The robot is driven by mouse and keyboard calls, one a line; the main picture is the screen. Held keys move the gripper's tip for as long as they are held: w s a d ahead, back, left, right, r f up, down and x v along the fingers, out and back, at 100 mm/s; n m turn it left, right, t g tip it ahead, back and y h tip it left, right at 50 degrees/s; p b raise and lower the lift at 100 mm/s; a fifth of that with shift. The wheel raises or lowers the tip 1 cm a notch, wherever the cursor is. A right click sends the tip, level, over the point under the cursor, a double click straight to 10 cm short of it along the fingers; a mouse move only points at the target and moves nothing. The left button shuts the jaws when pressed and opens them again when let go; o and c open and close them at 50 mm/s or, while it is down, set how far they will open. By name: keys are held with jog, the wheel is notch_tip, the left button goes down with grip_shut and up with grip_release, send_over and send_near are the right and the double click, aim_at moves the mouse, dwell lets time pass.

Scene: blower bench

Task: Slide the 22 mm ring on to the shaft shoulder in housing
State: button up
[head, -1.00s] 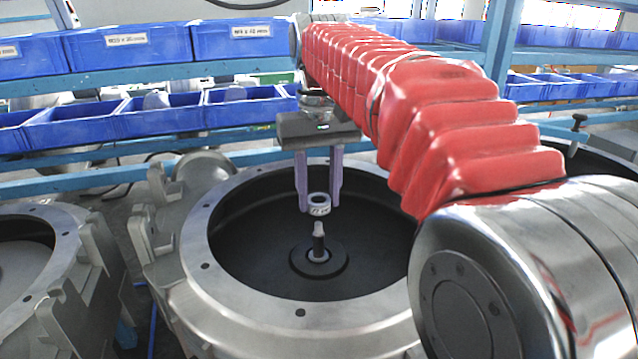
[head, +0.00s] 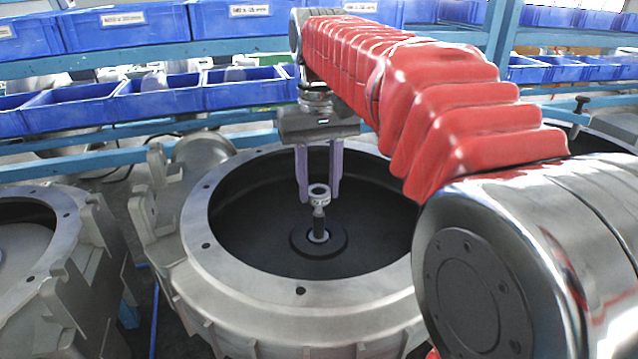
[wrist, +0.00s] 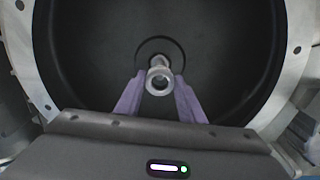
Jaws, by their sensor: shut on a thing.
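A small metal ring (head: 319,193) is held between the two purple fingers of my gripper (head: 319,195). The ring also shows in the wrist view (wrist: 159,82), between the fingertips, with its bore facing the camera.
The housing's high round rim surrounds my fingers and the shaft. Another housing (head: 60,230) stands at the left. Blue bins (head: 160,100) line the rack behind, with a blue rail (head: 80,182) below them. The dark bowl around the shaft is clear.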

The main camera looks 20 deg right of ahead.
aim_at(319, 213)
jog(key=shift+f, duration=4.4)
dwell(1.8)
jog(key=o, duration=1.2)
jog(key=shift+c, duration=0.2)
jog(key=shift+r, duration=0.1)
notch_tip(319, 213, up, 14)
jog(key=shift+f, duration=0.25)
